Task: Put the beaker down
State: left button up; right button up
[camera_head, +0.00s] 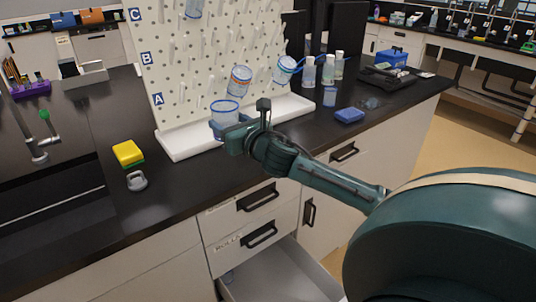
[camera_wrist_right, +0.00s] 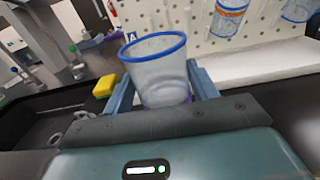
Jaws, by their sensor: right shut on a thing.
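A clear beaker with a blue rim (camera_head: 222,108) is in my right gripper (camera_head: 228,130), in front of the white pegboard (camera_head: 190,75) near label A. In the right wrist view the beaker (camera_wrist_right: 158,72) stands between the two blue-grey fingers (camera_wrist_right: 160,92), mouth up and slightly tilted. The fingers are shut on it. Its base is partly hidden, so I cannot tell whether it touches the black counter (camera_head: 180,190). My left gripper is not in view.
A yellow and green sponge (camera_head: 128,153) and a grey object (camera_head: 137,181) lie left of the gripper. A blue box (camera_head: 349,115) lies to the right. A drawer (camera_head: 275,275) stands open below.

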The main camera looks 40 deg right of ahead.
jog(key=shift+w+d+r+h, duration=0.1)
jog(key=shift+d+r+h, duration=0.2)
jog(key=shift+d, duration=0.25)
jog(key=shift+d+f, duration=0.15)
jog(key=shift+f, duration=0.2)
jog(key=b, duration=0.1)
send_over(237, 165)
notch_tip(237, 165, down, 4)
jog(key=shift+f, duration=0.2)
jog(key=shift+f+b, duration=0.45)
jog(key=shift+f, duration=1.85)
jog(key=shift+f, duration=0.1)
jog(key=o, duration=1)
jog(key=shift+c, duration=0.2)
